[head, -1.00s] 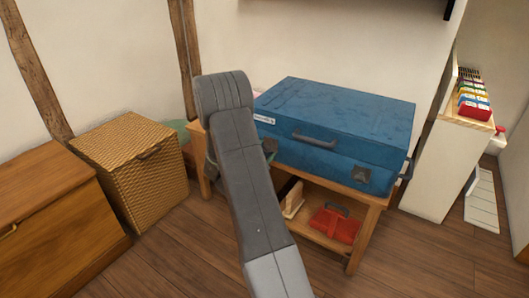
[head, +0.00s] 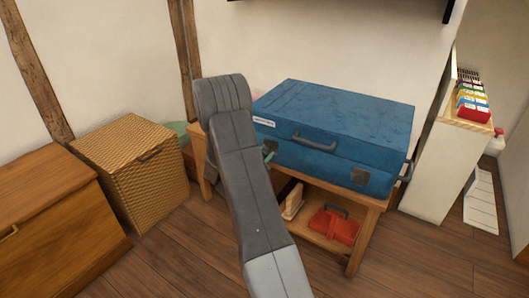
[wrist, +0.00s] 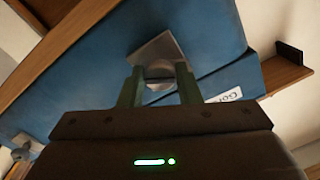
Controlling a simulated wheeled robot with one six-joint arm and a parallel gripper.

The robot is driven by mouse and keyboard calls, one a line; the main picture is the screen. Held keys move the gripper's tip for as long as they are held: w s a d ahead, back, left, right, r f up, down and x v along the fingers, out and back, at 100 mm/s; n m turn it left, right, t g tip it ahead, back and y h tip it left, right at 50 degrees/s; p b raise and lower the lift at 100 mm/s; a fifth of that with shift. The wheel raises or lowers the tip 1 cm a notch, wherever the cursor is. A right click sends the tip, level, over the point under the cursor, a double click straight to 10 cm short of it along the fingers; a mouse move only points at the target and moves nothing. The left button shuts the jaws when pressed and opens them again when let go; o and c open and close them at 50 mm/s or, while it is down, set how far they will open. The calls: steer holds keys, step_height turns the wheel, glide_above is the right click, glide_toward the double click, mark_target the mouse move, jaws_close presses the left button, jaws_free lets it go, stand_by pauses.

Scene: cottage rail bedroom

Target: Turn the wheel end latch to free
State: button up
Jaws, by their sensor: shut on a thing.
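The blue case (head: 340,112) lies flat on a low wooden bench (head: 372,213), label and handle (head: 315,143) facing me. One latch plate (head: 361,177) shows at the right of its front. In the wrist view, another square metal latch plate (wrist: 152,47) sits at the lid seam, with a rounded turn-piece (wrist: 159,73) on it. My gripper (wrist: 160,74) has its two green fingers on either side of that turn-piece, shut on it.
A red item (head: 333,226) lies on the bench's lower shelf. A wicker basket (head: 130,172) and wooden chest (head: 50,215) stand left. A white cabinet (head: 440,165) with colourful files stands right. Floor in front of the bench is clear.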

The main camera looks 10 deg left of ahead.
steer(key=n+p, duration=0.2)
steer(key=n, duration=0.3)
steer(key=shift+n, duration=0.3)
stand_by(0.4)
steer(key=o, duration=1)
steer(key=shift+c, duration=0.2)
steer(key=p+v, duration=0.2)
steer(key=v, duration=1.2)
steer(key=shift+w+d, duration=0.1)
steer(key=shift+w, duration=0.05)
